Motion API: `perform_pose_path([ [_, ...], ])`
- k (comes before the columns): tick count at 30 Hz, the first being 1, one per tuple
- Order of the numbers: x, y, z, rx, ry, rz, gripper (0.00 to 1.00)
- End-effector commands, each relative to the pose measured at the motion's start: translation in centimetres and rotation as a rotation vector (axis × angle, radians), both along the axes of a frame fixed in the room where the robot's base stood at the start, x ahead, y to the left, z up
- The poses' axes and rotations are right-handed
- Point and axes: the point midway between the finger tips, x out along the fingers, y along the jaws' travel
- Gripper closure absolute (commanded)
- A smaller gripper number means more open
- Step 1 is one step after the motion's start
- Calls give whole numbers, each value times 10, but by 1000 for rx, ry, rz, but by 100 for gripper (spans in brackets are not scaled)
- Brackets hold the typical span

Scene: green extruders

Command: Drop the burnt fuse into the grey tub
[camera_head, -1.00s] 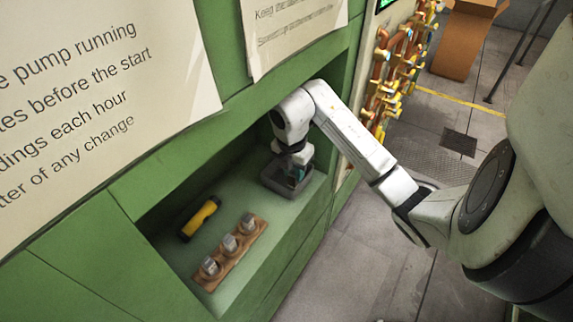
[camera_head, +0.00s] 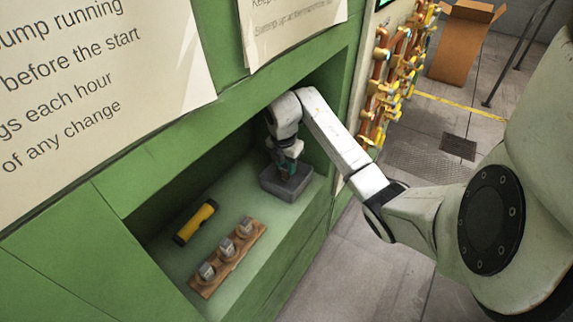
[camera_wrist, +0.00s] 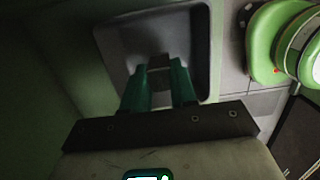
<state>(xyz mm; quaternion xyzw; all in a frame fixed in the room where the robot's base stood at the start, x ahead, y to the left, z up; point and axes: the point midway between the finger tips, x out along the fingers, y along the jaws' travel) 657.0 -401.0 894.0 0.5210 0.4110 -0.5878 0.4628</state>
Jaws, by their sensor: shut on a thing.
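The grey tub (camera_head: 274,186) stands at the far right end of the green recess. It also shows below the fingers in the wrist view (camera_wrist: 204,45). My gripper (camera_head: 287,166) points down over the tub. In the wrist view its green fingers (camera_wrist: 160,78) are shut on a small dark grey-brown piece, which I take for the burnt fuse (camera_wrist: 159,62). The fuse shows against the tub's inside; how high it is above the floor I cannot tell. In the head view the fuse is too small to make out.
A brown block (camera_head: 228,260) with three grey fuses stands at the front of the recess. A yellow and black torch (camera_head: 195,222) lies behind it. The recess walls are close around the tub. Pipes (camera_head: 385,80) and a cardboard box (camera_head: 460,40) are outside.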

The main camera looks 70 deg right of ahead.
Motion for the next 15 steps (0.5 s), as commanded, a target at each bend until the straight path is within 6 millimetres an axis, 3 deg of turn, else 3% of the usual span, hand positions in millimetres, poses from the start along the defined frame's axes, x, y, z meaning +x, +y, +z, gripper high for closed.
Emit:
perform_pose_path([
  [15,2,-3,-11,0,-2,-1,100],
])
